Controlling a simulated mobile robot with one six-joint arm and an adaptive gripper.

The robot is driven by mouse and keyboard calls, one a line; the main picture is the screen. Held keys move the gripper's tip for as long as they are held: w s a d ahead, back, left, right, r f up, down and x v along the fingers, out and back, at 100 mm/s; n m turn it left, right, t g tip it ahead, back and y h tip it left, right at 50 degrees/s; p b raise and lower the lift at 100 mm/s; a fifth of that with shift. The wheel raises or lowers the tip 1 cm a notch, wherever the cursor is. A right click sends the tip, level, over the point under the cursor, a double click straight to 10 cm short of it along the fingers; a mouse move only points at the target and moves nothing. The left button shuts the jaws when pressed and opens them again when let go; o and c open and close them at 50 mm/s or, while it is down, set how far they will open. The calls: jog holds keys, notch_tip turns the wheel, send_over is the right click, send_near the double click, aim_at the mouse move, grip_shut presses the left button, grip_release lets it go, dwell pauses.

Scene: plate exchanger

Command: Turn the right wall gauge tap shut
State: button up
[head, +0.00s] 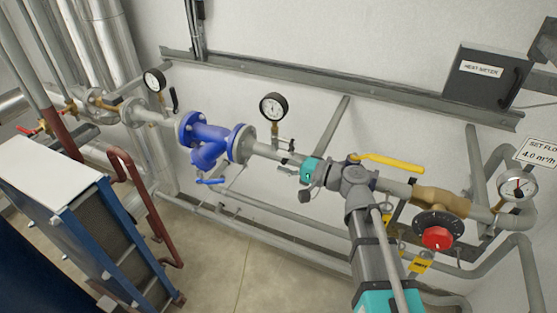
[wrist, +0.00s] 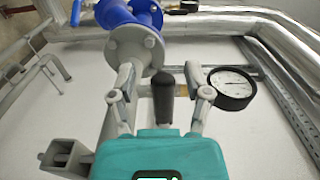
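The right wall gauge (head: 273,106) has a white dial and black rim, and stands on a thin stem above the grey pipe. It shows at the right in the wrist view (wrist: 232,86). Its tap has a black lever (wrist: 164,95), seen in the wrist view pointing toward my gripper's palm. My gripper (wrist: 159,80) is open, with one finger on each side of the lever; I cannot tell whether either finger touches it. In the head view my teal gripper (head: 289,157) is just below the gauge, its fingers pointing left, and the lever is hard to make out.
A blue strainer (head: 208,142) with flanges sits left of the gauge. Another gauge (head: 154,81) is further left. A yellow lever (head: 386,160) and a red knob (head: 437,238) are at the right. A grey rail (head: 340,88) runs along the wall above.

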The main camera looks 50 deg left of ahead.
jog(key=shift+w, duration=0.1)
jog(key=shift+w+d, duration=0.1)
jog(key=shift+d, duration=0.05)
jog(key=v, duration=1.1)
jog(key=shift+d, duration=0.3)
jog(key=shift+r, duration=0.1)
dwell(0.7)
